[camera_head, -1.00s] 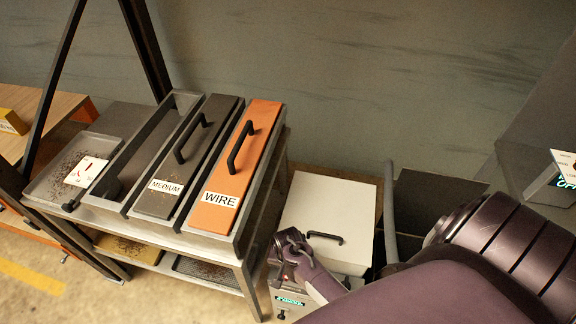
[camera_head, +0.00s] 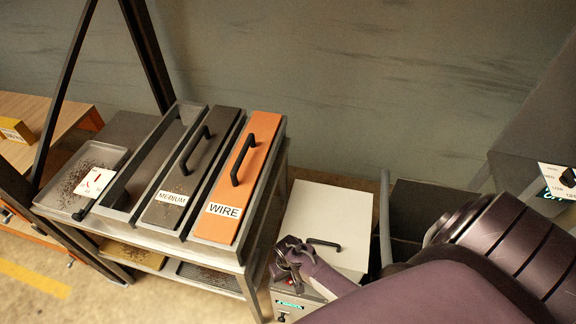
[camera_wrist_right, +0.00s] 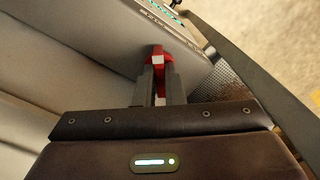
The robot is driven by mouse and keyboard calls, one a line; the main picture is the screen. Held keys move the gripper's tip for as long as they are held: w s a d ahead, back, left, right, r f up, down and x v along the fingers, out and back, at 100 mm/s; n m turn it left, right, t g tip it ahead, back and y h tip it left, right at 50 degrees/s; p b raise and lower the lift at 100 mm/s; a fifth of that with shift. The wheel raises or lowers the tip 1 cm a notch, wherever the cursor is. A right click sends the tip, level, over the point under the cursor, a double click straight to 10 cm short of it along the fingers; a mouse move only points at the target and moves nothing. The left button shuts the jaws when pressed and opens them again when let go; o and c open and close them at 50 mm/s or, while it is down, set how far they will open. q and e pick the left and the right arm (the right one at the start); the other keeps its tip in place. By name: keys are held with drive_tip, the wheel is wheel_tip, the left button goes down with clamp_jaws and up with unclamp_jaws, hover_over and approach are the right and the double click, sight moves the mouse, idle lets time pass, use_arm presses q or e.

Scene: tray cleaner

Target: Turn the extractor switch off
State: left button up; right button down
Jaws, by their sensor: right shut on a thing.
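The extractor (camera_head: 325,222) is a box with a pale lid and a black handle, low at the right of the steel table. Its front carries a small lit green label (camera_head: 289,304). My right gripper (camera_head: 293,279) is at the top front edge of this box. In the right wrist view the right gripper (camera_wrist_right: 157,80) has its two grey fingers close together on a red switch (camera_wrist_right: 157,55) with a pale patch, beside the grey panel. The fingers hide part of the switch, and its position cannot be read. My left gripper is out of view.
The steel table (camera_head: 245,248) holds a MEDIUM block (camera_head: 178,185), an orange WIRE block (camera_head: 235,190) and a tray (camera_head: 60,172) with dark debris. A dark open bin (camera_head: 420,205) stands right of the extractor. A machine with a dial (camera_head: 566,178) is at the right edge.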

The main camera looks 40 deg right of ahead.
drive_tip(key=n+p, duration=0.1)
drive_tip(key=n, duration=0.4)
drive_tip(key=shift+n, duration=0.3)
drive_tip(key=shift+n+p, duration=0.5)
drive_tip(key=shift+n, duration=1.7)
drive_tip(key=c, duration=1.5)
unclamp_jaws()
wheel_tip(320, 180, up, 8)
drive_tip(key=shift+f+p, duration=0.15)
drive_tip(key=shift+p, duration=0.75)
